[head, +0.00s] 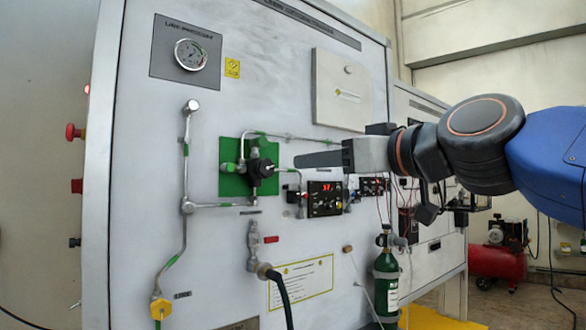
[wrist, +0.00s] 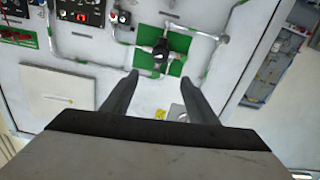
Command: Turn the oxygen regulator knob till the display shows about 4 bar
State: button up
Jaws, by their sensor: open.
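The black regulator knob (head: 261,168) sits on a green square plate (head: 232,184) on the white panel. Right of it in the head view, a small black display (head: 325,198) shows red digits that look like 3.7, though small. My gripper (head: 300,160) reaches in from the right, its fingertips just right of the knob and apart from it. In the wrist view my gripper (wrist: 160,82) is open and empty. The knob (wrist: 160,56) lies ahead between and beyond the two fingertips, on the green plate (wrist: 177,68). The display also shows in the wrist view (wrist: 80,13).
Metal pipes (head: 186,160) run around the plate. A round pressure gauge (head: 190,55) is at the panel's upper left. A grey box (head: 340,88) projects above my gripper. A green cylinder (head: 386,282) and a hose (head: 276,281) are below.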

aim_at(268, 167)
jog(key=x, duration=1.7)
jog(key=shift+a+f, duration=0.1)
jog(key=shift+c, duration=0.3)
jog(key=c, duration=1)
